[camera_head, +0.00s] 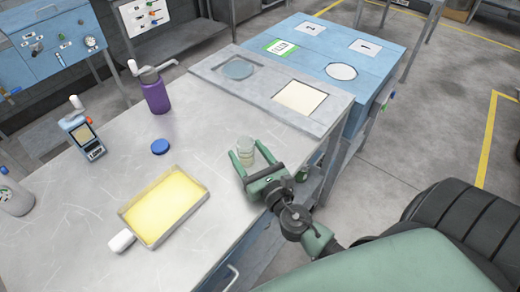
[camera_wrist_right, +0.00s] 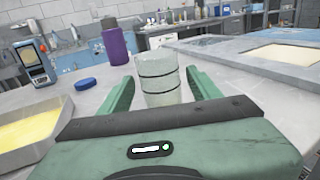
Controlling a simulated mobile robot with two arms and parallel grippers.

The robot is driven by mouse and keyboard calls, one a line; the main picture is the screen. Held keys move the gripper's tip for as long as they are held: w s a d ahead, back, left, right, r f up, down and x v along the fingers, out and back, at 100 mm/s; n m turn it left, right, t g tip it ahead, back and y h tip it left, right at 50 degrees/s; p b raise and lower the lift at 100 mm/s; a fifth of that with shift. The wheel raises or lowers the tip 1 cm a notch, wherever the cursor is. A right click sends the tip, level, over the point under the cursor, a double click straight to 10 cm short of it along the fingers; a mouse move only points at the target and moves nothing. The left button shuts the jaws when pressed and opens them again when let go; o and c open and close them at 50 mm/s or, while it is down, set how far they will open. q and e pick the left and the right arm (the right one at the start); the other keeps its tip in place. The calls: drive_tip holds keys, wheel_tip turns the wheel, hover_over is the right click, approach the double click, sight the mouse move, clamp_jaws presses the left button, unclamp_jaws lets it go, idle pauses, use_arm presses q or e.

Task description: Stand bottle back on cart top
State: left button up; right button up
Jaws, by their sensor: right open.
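My right gripper (camera_head: 250,169) is open at the cart top's near right edge, its two green fingers pointing inward over the surface. A clear cylindrical sample bottle (camera_head: 245,151) with dark bands stands upright between the fingertips. In the right wrist view the bottle (camera_wrist_right: 160,78) has visible gaps to both fingers. My left gripper is out of view.
A yellow-filled tray (camera_head: 165,205) with a white handle lies left of my right gripper. A blue cap (camera_head: 160,146) and a handheld meter (camera_head: 83,134) are behind it. A grey panel with recesses (camera_head: 300,122) borders the cart top on the right. Bare metal lies between purple bottle and gripper.

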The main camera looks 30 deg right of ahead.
drive_tip(key=s+b, duration=0.1)
drive_tip(key=s, duration=0.2)
drive_tip(key=s+b, duration=0.1)
drive_tip(key=s, duration=0.2)
drive_tip(key=s+b, duration=0.2)
drive_tip(key=s, duration=0.1)
drive_tip(key=shift+s+a+f, duration=0.15)
drive_tip(key=shift+s+a, duration=0.15)
drive_tip(key=shift+s, duration=0.05)
drive_tip(key=shift+s+r, duration=0.2)
drive_tip(key=shift+s, duration=0.2)
